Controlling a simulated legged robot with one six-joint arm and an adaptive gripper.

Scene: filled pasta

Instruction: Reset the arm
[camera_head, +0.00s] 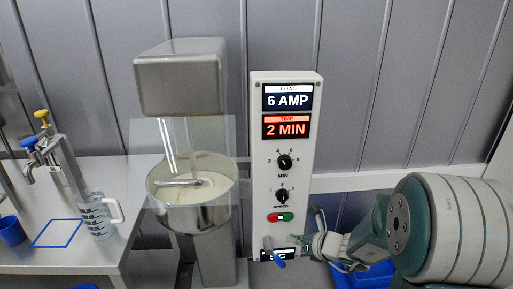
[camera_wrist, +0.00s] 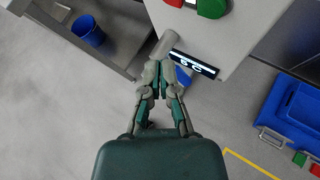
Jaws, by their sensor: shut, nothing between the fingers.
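My arm comes in from the right in the head view, and my gripper (camera_head: 314,236) is beside the lower end of the white control panel (camera_head: 294,189), just below its red and green buttons (camera_head: 280,217). In the wrist view my gripper (camera_wrist: 160,68) has its fingertips together and holds nothing. The tips are close to a grey cylindrical part (camera_wrist: 164,44) and a small black display (camera_wrist: 194,65) on the panel's lower end. I cannot tell whether they touch. A blue-tipped lever (camera_head: 276,255) shows below the buttons.
A mixer with a steel bowl (camera_head: 193,215) of pale dough stands left of the panel. A table on the left bears a clear measuring jug (camera_head: 96,222) and a blue cup (camera_head: 12,231). A blue crate (camera_wrist: 285,122) is on the floor at the right of the wrist view.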

